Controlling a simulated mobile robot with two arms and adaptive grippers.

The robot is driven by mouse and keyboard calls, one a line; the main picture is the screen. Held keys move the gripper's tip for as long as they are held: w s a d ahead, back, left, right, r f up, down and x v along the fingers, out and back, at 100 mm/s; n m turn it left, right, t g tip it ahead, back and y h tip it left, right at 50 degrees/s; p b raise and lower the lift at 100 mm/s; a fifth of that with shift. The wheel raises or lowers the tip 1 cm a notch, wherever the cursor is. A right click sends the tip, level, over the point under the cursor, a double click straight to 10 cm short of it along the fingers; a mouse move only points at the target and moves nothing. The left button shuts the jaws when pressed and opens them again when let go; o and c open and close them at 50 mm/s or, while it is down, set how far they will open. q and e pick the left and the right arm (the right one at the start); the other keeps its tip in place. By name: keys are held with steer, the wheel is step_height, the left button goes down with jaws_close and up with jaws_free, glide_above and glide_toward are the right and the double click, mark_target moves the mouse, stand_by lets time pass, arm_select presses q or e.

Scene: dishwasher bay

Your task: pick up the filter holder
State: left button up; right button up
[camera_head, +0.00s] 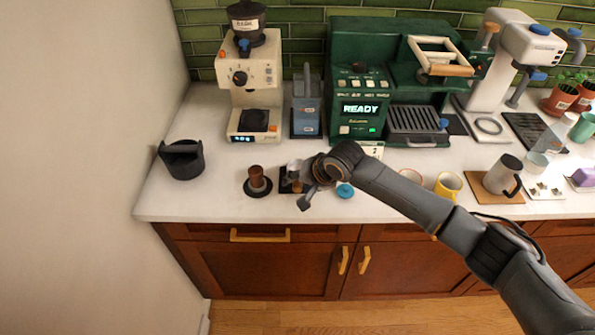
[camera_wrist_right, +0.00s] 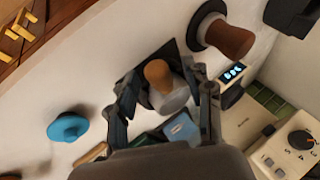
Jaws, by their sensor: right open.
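The thing I take to be the filter holder has a wooden handle (camera_wrist_right: 158,75) and a pale metal body (camera_wrist_right: 169,101). It is over a dark square mat (camera_wrist_right: 181,58) in the right wrist view. In the head view it is partly hidden behind my right gripper (camera_head: 302,186), with its metal part (camera_head: 293,166) showing. My right gripper (camera_wrist_right: 165,78) is open, its fingers on either side of the holder; I cannot tell whether they touch it. My left gripper is not in view.
A wooden-handled piece on a round dark base (camera_head: 257,181) stands close to the left. A blue round piece (camera_head: 345,190) lies to the right. A black knock box (camera_head: 181,160), grinder (camera_head: 256,85) and green espresso machine (camera_head: 350,85) stand around. The front left counter is clear.

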jaws_close()
steer(key=shift+w+r, duration=0.1)
stand_by(0.3)
